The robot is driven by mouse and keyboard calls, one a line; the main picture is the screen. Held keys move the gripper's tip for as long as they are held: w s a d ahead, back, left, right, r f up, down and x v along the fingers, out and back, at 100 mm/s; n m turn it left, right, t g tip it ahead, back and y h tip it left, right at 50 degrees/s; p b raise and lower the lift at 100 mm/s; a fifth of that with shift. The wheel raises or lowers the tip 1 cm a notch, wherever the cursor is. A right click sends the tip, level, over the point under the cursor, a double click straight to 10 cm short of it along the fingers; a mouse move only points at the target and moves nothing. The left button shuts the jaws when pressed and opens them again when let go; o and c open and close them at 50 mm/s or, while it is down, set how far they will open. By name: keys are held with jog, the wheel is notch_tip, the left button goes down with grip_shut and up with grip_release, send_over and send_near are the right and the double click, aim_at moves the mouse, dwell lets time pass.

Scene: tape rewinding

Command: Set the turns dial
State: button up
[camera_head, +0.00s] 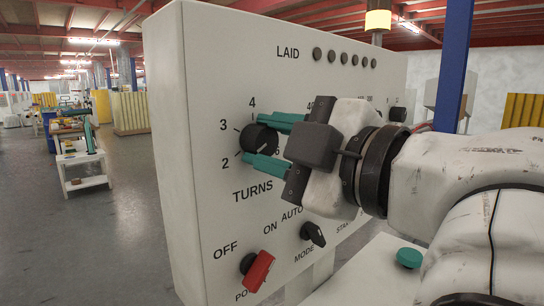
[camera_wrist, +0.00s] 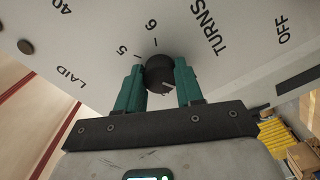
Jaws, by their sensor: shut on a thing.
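The black turns dial (camera_head: 258,138) sits on the white control panel (camera_head: 210,90), above the word TURNS. The numbers 2, 3 and 4 show around its left and top. My gripper (camera_head: 254,141) has its teal fingers on either side of the dial, shut on it. In the wrist view the dial (camera_wrist: 159,72) lies between the fingertips of my gripper (camera_wrist: 160,75), with 5 and 6 beyond it. A pale mark shows on the dial's lower right there. I cannot tell which number it faces.
A red power knob (camera_head: 257,271) and a black mode knob (camera_head: 313,234) sit lower on the panel. A green button (camera_head: 409,258) is at right.

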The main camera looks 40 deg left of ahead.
jog(key=shift+n, duration=0.4)
jog(key=o, duration=1)
jog(key=shift+o, duration=0.2)
jog(key=shift+d, duration=0.1)
jog(key=d, duration=1)
jog(key=shift+s+d+b, duration=0.35)
jog(key=shift+s+b, duration=0.05)
jog(key=shift+s, duration=0.05)
